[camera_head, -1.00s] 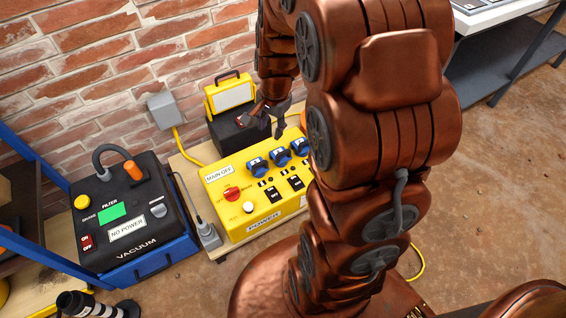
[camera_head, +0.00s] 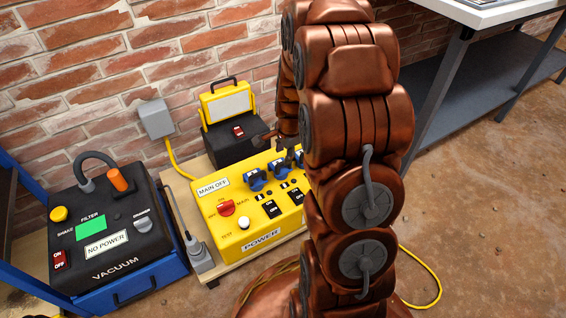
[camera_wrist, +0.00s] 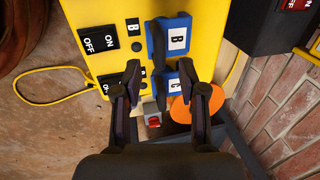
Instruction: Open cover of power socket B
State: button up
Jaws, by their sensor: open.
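The yellow power box (camera_head: 235,215) stands on a low wooden board, with a row of blue socket covers along its top. In the wrist view, the blue cover marked B (camera_wrist: 178,38) is at the top, just ahead of my gripper (camera_wrist: 159,72). The blue cover marked C (camera_wrist: 180,82) lies between my fingers, partly hidden by a dark upright part. My gripper is open, fingers apart and empty. In the head view my gripper (camera_head: 287,148) is low over the far sockets, partly hidden by my arm. I cannot tell whether it touches a cover.
An ON/OFF switch (camera_wrist: 99,40) sits beside cover B. A black box with a yellow lamp (camera_head: 230,102) stands behind the power box, near my wrist. A brick wall (camera_head: 90,60) is behind. The vacuum (camera_head: 110,235) is at left. Floor at right is mostly clear.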

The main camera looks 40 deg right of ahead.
aim_at(282, 163)
jog(key=f, duration=0.2)
jog(key=w+f+b, duration=0.1)
jog(key=f, duration=0.1)
jog(key=shift+f, duration=0.25)
grip_shut()
jog(key=shift+s, duration=0.1)
dwell(0.3)
